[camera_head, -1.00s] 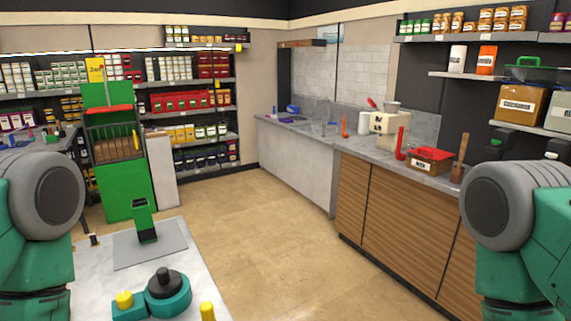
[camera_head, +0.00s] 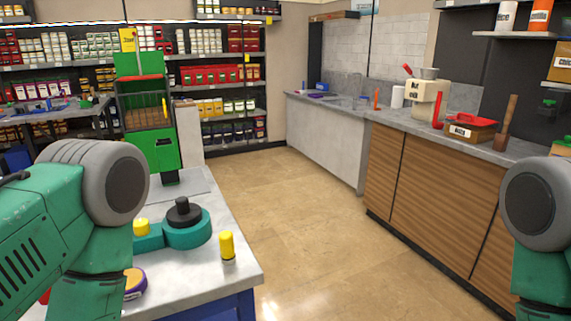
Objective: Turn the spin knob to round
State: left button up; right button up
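A teal device (camera_head: 188,236) stands on the white table at the lower left, with a black stepped knob (camera_head: 184,212) on its round body. A smaller yellow knob (camera_head: 141,227) sits on its teal side block. I cannot tell which of these is the spin knob, and no setting marks are readable. A separate yellow cylinder (camera_head: 227,246) stands upright to the right of the device. Only upper links of my two arms show, left and right. Neither gripper is in view, and no part of my arms visibly touches the device.
The white table (camera_head: 215,282) has bare room around the yellow cylinder. A round purple-and-yellow item (camera_head: 134,282) is partly hidden by my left arm. A green machine (camera_head: 150,120) stands behind. Open floor (camera_head: 300,240) separates the table from the wooden counter (camera_head: 435,200) at the right.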

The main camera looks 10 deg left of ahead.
aim_at(142, 227)
jog(key=u, duration=1.1)
